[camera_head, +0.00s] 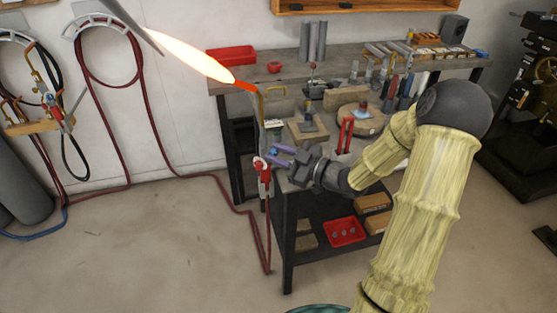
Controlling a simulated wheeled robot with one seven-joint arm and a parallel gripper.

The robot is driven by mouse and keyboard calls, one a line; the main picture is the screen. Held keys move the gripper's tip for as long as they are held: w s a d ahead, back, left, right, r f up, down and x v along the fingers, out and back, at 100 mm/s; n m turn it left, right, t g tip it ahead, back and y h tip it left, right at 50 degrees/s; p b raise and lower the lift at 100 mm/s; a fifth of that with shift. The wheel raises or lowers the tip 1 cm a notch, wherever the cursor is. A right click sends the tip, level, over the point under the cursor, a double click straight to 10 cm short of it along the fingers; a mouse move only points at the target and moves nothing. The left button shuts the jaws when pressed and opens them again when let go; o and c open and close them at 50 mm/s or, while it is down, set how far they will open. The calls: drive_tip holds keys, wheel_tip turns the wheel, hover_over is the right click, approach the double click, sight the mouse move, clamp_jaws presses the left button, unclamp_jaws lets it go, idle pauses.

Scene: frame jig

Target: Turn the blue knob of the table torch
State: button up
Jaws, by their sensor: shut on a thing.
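The table torch (263,177) is mounted at the near left corner of the workbench. Its brass tube (262,105) rises to a red-orange tip, and a large orange-white flame (195,58) shoots up and to the left. The knob's turn angle is too small to read. A red hose hangs from the torch to the floor.
The workbench (345,58) holds a red tray (231,55), wooden blocks (308,130), a red stand (345,133) and several tools. A lower shelf has a red bin (344,231) and boxes. Hoses hang on the left wall. The floor in front is clear.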

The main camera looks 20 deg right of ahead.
drive_tip(key=shift+d, duration=0.1)
drive_tip(key=o, duration=1)
drive_tip(key=shift+s+d, duration=0.1)
drive_tip(key=v, duration=1.7)
drive_tip(key=shift+s+r, duration=0.1)
drive_tip(key=shift+r, duration=0.05)
